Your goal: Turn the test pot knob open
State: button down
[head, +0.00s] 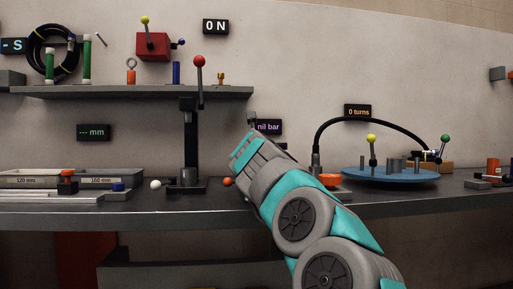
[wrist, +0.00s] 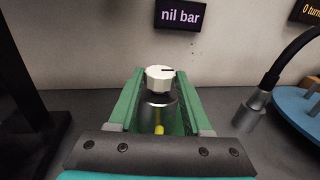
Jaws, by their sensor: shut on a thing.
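The test pot (wrist: 157,110) is a shiny metal cylinder in the wrist view, standing between my gripper's green fingers. My gripper (wrist: 160,74) is shut on the knob, with one finger on each side. A yellow part (wrist: 159,130) shows low on the pot. In the head view my gripper (head: 243,150) reaches over the bench below the "nil bar" sign (head: 268,127), and the pot and knob are hidden behind it. The sign also shows in the wrist view (wrist: 181,16).
A black stand with a red-topped lever (head: 190,130) is left of my gripper. To the right are a black hose (head: 365,120) with a metal end fitting and a blue round plate (head: 390,175) carrying fittings. An orange ball (head: 228,182) lies on the bench beside my gripper.

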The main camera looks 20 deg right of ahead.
jog(key=shift+r, duration=0.15)
jog(key=shift+c, duration=1.7)
grip_release()
jog(key=shift+h+b, duration=0.3)
jog(key=shift+b, duration=0.05)
